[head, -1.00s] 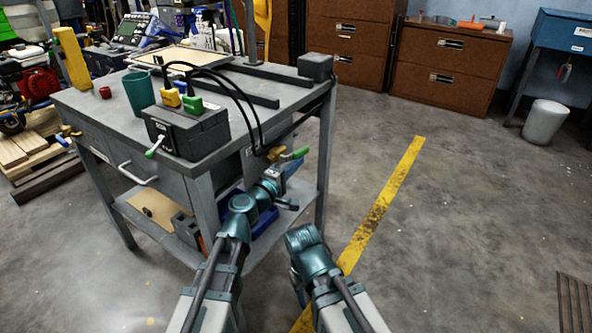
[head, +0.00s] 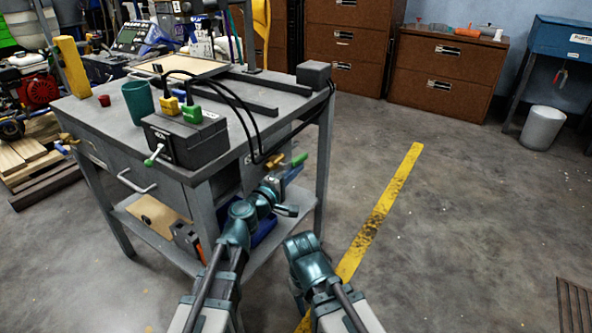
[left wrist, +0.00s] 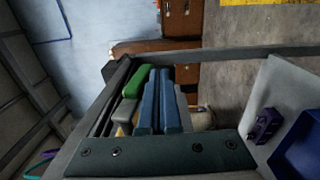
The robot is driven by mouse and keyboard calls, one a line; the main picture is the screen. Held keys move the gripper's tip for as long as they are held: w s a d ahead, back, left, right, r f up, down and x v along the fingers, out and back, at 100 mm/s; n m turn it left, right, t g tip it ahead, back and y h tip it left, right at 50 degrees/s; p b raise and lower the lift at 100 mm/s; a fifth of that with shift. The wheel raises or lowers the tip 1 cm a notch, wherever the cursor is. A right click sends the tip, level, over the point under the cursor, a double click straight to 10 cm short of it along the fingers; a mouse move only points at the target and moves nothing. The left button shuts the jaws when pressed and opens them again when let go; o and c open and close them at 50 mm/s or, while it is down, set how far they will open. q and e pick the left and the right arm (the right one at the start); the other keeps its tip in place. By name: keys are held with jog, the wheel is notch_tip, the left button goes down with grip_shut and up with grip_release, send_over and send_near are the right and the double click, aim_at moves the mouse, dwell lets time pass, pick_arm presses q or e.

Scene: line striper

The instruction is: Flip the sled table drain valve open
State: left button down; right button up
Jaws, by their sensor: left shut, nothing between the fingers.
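The drain valve shows as a green lever handle (head: 299,160) at the right side of the grey table (head: 108,122), with a yellow-orange piece (head: 274,160) to its left. My left gripper (head: 293,174) is just below the green handle. In the left wrist view my two blue fingers (left wrist: 158,102) are pressed together with nothing between them. The green handle (left wrist: 132,83) lies close along their left side there; I cannot tell whether they touch. The valve body is mostly hidden. My right arm is folded low in the middle, and its gripper does not show.
A dark box (head: 186,140) with a green-tipped lever, a teal cup (head: 138,103) and black cables (head: 240,112) are on the tabletop. A blue bin (head: 262,230) sits on the lower shelf. Floor to the right, with a yellow line (head: 380,208), is clear.

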pick_arm(q)
jog(key=shift+f, duration=0.1)
pick_arm(e)
jog(key=shift+f, duration=0.1)
pick_arm(q)
jog(key=s+a+f+b, duration=0.6)
jog(key=s, duration=0.2)
jog(key=shift+s, duration=0.15)
pick_arm(e)
notch_tip(320, 180, down, 6)
jog(key=s+a, duration=0.1)
jog(key=a, duration=0.1)
jog(key=shift+s, duration=0.25)
